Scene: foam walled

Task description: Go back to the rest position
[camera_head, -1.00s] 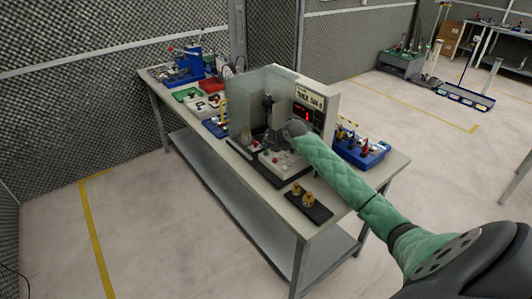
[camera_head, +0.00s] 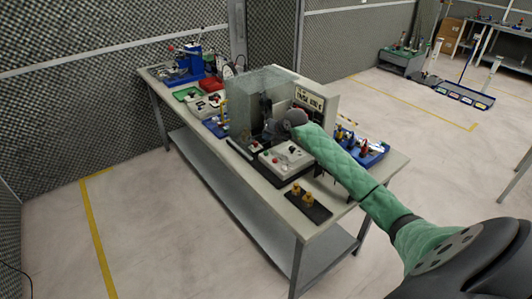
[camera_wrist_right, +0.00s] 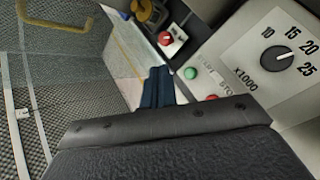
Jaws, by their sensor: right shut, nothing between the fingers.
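My right arm, in a green quilted sleeve, reaches in from the lower right of the head view to a machine (camera_head: 325,104) with a clear guard (camera_head: 252,98). Its wrist hides part of the front panel. My right gripper (camera_wrist_right: 158,86) shows in the wrist view with its dark fingers together and nothing between them. It is close to a grey control box (camera_wrist_right: 232,68) with a dial, a green button and a red button. In the head view the fingers are small and hard to make out beside the machine. My left gripper is not in view.
The table (camera_head: 262,208) also bears a black holder (camera_head: 309,205) with two brass parts, a blue tray (camera_head: 362,152), a green bin (camera_head: 187,94) and a blue device (camera_head: 187,66). The floor in front is clear.

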